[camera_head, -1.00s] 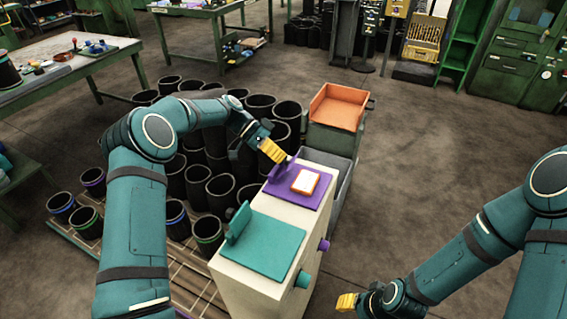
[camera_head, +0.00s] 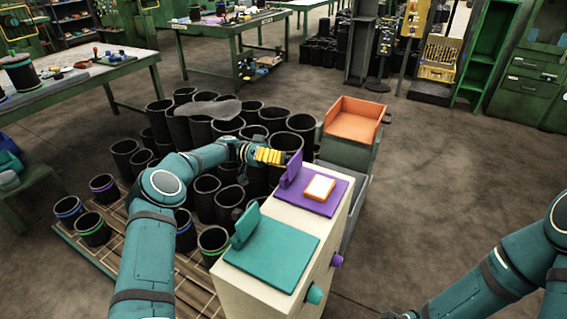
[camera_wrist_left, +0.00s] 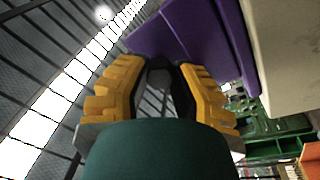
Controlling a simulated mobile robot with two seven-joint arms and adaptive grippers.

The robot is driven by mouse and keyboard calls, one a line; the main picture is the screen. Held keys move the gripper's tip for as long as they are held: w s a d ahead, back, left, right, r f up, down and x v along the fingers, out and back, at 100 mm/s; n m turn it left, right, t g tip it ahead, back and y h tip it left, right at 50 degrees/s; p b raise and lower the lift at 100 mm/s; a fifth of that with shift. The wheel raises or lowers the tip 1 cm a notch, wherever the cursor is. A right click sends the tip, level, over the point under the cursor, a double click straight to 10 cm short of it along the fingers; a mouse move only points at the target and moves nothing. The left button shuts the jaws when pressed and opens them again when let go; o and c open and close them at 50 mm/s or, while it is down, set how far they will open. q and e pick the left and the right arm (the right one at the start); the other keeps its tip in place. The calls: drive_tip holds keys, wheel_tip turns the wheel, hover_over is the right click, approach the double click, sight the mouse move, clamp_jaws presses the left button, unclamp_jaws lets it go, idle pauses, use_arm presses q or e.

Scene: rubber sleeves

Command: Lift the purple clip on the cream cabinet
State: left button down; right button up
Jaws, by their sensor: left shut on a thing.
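The purple clip (camera_head: 290,169) stands tilted up at the left edge of a flat purple plate (camera_head: 327,199) on top of the cream cabinet (camera_head: 252,289). My left gripper (camera_head: 282,157), with yellow ribbed fingers, is at the upper part of the clip, on its left side, and is shut on it. In the left wrist view the clip (camera_wrist_left: 175,35) lies just beyond the fingertips (camera_wrist_left: 160,68); the exact contact is hidden.
A teal plate (camera_head: 270,255) with an upright teal flap (camera_head: 245,226) lies on the cabinet's near part. Purple (camera_head: 337,261) and teal (camera_head: 314,294) knobs stick out on its right side. Several black tubs crowd the left. An orange tray (camera_head: 355,115) stands behind. The right floor is clear.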

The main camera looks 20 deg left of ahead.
use_arm(q)
drive_tip(key=shift+w+r+h, duration=0.1)
drive_tip(key=shift+r+h, duration=0.1)
drive_tip(key=shift+h, duration=0.1)
drive_tip(key=c, duration=1)
unclamp_jaws()
drive_tip(key=shift+o, duration=1.3)
drive_tip(key=shift+f, duration=0.15)
wheel_tip(320, 180, up, 10)
